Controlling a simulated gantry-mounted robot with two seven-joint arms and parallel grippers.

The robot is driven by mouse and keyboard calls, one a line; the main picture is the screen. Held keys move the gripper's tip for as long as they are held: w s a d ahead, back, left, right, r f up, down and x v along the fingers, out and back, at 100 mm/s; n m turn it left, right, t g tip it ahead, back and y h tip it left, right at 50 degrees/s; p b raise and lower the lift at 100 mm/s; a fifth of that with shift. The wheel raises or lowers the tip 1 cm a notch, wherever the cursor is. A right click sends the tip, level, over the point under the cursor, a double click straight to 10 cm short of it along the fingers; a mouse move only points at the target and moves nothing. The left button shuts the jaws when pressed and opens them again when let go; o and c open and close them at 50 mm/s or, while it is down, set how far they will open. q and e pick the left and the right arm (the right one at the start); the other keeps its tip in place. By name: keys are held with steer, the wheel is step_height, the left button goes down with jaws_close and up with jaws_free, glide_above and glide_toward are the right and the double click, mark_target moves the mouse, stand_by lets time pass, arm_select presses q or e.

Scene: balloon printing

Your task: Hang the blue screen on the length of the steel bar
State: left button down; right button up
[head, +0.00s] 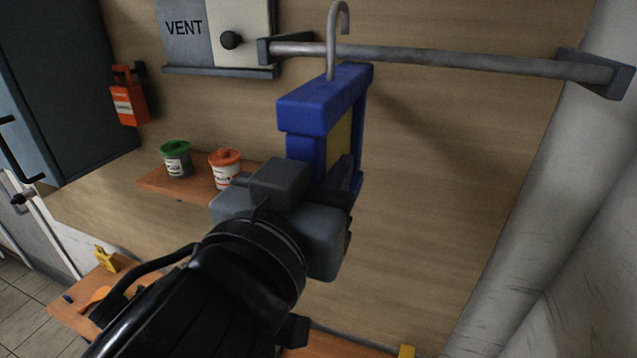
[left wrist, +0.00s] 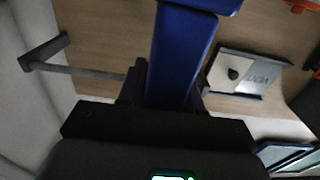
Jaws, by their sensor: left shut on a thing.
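The blue screen (head: 322,100) is a thick blue frame with a yellowish mesh and a steel hook (head: 332,45) on its top. My left gripper (head: 345,180) is shut on the lower part of its frame and holds it upright. The steel bar (head: 450,62) runs across the upper right between two wall brackets. The hook's curved top shows above the bar's line near its left end; I cannot tell whether it touches the bar. In the left wrist view the blue frame (left wrist: 182,55) stands between the fingers, and the bar (left wrist: 90,72) is at left. My right gripper is not in view.
A VENT panel (head: 183,40) is on the wall left of the bar. A small shelf (head: 160,184) holds a green-lidded tub (head: 176,160) and an orange-lidded tub (head: 226,170). An orange box (head: 127,100) hangs at left. A large pale pipe (head: 540,190) stands at right.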

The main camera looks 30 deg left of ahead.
mark_target(349, 128)
arm_select(q)
steer(key=shift+w+f+b, duration=0.2)
steer(key=shift+w+b, duration=0.35)
steer(key=shift+b, duration=0.1)
steer(key=shift+w+a+r, duration=0.15)
steer(key=shift+w+r, duration=0.1)
steer(key=shift+w, duration=0.1)
steer(key=shift+w+a+p, duration=0.2)
steer(key=shift+w+p, duration=0.25)
steer(key=shift+w, duration=1.05)
steer(key=shift+w+a+p, duration=0.2)
steer(key=shift+w+p, duration=0.2)
steer(key=shift+w, duration=1.05)
steer(key=shift+f+b, duration=0.75)
steer(key=shift+b, duration=0.05)
steer(key=shift+f+b, duration=0.7)
steer(key=shift+f, duration=0.05)
steer(key=c, duration=0.7)
jaws_free()
steer(key=shift+f, duration=0.1)
